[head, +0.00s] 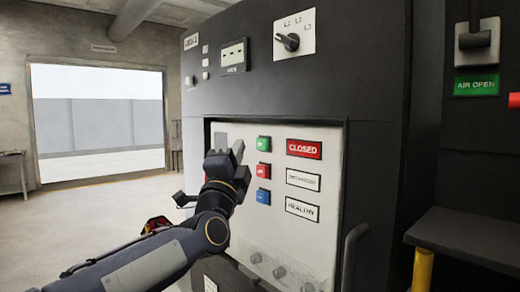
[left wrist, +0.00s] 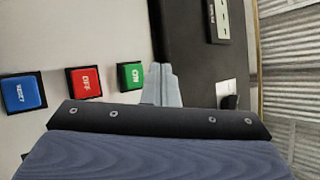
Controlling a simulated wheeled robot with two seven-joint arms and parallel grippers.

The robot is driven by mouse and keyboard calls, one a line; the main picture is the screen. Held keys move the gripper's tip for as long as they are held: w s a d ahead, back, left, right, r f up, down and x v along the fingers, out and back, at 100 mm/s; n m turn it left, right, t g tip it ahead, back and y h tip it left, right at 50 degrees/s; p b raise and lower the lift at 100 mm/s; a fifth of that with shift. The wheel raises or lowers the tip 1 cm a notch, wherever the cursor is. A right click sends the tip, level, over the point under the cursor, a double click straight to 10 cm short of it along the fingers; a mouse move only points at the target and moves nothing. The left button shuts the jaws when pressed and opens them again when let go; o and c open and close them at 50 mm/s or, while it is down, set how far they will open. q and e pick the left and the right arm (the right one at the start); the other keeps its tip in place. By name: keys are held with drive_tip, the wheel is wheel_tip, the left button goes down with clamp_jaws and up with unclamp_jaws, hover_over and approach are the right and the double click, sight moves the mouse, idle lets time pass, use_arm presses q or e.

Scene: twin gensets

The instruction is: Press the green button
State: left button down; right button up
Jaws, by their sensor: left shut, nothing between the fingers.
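The green button (head: 263,144) is the top one of a column of three on the white panel. In the left wrist view the green button (left wrist: 131,75) is marked ON and lies just left of my fingers. My left gripper (head: 236,152) is shut and empty, to the left of the green button in the head view. Its closed fingertips also show in the left wrist view (left wrist: 161,72). A gap shows between fingers and button in both views; the depth to the panel is hard to tell. My right gripper is not in view.
A red OFF button (head: 263,170) and a blue RESET button (head: 263,197) sit below the green one. A red CLOSED sign (head: 304,149) is to the right. A rotary switch (head: 289,42) is above. A dark ledge (head: 470,236) stands at right.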

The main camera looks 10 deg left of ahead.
use_arm(q)
drive_tip(key=shift+s+a, duration=0.6)
drive_tip(key=shift+s, duration=0.15)
drive_tip(key=s+a+f+n+g+h, duration=0.1)
drive_tip(key=s+f+n+g, duration=0.3)
drive_tip(key=s+f, duration=0.5)
drive_tip(key=s+a+f+n+g, duration=0.2)
drive_tip(key=s+f+n+g, duration=0.25)
drive_tip(key=f, duration=0.75)
drive_tip(key=s+a+f+n+g+h, duration=0.1)
drive_tip(key=s+f+n+g, duration=0.4)
drive_tip(key=f, duration=0.6)
drive_tip(key=s+d+f+n+g, duration=0.1)
drive_tip(key=s+f+n+g, duration=0.4)
drive_tip(key=s+f, duration=0.7)
drive_tip(key=s, duration=0.3)
drive_tip(key=shift+n, duration=0.35)
